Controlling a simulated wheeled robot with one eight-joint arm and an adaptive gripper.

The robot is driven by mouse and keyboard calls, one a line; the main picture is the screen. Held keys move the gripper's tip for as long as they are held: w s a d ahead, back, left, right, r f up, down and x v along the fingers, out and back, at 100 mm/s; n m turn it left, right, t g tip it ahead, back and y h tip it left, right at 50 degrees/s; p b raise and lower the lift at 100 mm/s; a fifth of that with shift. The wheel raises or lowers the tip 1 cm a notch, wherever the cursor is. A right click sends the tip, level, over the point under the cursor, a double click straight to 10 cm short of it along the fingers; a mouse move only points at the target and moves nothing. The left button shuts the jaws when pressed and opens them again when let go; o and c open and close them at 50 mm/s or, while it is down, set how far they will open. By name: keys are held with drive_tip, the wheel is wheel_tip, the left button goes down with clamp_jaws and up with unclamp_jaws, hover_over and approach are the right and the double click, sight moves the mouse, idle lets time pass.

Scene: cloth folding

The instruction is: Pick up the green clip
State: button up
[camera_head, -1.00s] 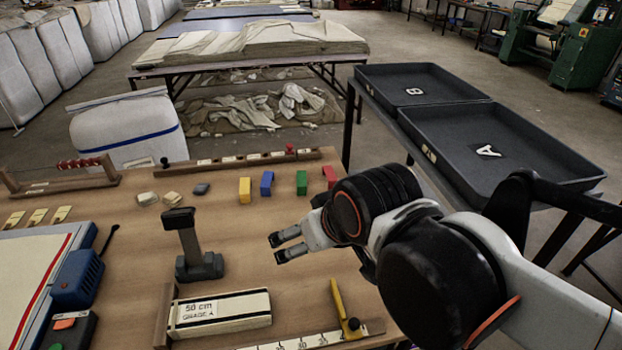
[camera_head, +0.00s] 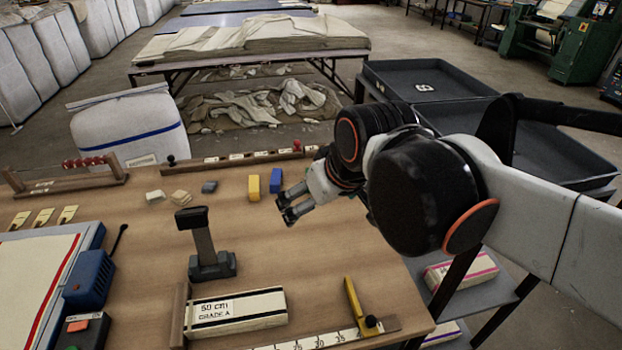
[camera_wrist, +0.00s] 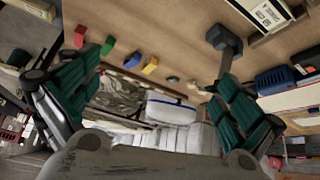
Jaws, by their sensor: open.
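The green clip (camera_wrist: 107,45) shows in the wrist view at upper left, standing on the wooden table between the red clip (camera_wrist: 79,36) and the blue clip (camera_wrist: 131,60). In the head view the green and red clips are hidden behind my arm. My gripper (camera_head: 291,209) is open and above the table, in front of the clip row and close to the blue clip (camera_head: 275,180) in the picture. In the wrist view its fingers (camera_wrist: 155,78) are spread wide with nothing between them. The green clip appears apart from the fingers.
A yellow clip (camera_head: 254,188) stands left of the blue one. A dark upright stand (camera_head: 202,243) is left of my gripper. A rail (camera_head: 235,160) runs behind the clips. A box marked 50 cm (camera_head: 237,311) and a ruler (camera_head: 318,339) lie in front. Dark trays (camera_head: 425,84) stand at right.

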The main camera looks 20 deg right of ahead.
drive_tip(key=w+d+r+n+g+y+p, duration=0.1)
drive_tip(key=w+d+n, duration=0.2)
drive_tip(key=w, duration=0.9)
drive_tip(key=w+d+n+g, duration=0.2)
drive_tip(key=w+d+n, duration=0.15)
drive_tip(key=w, duration=0.75)
drive_tip(key=w+d+f+n+g+y+p, duration=0.1)
drive_tip(key=w+d+f+n, duration=0.2)
drive_tip(key=w+d+f, duration=0.6)
drive_tip(key=w+d+f+n+g+y, duration=0.1)
drive_tip(key=w+d+f+n+y, duration=0.15)
drive_tip(key=w+d+f, duration=0.55)
drive_tip(key=shift+h, duration=0.35)
drive_tip(key=x, duration=0.3)
drive_tip(key=a+b+x, duration=0.1)
drive_tip(key=x, duration=0.3)
drive_tip(key=s+a+b+x, duration=0.1)
drive_tip(key=x, duration=0.3)
drive_tip(key=shift+a+r, duration=0.15)
drive_tip(key=shift+a, duration=0.1)
drive_tip(key=x, duration=0.1)
drive_tip(key=b+x, duration=0.1)
drive_tip(key=x, duration=0.1)
drive_tip(key=b+x, duration=0.1)
drive_tip(key=x, duration=0.1)
drive_tip(key=shift+w+d, duration=0.25)
drive_tip(key=c, duration=0.7)
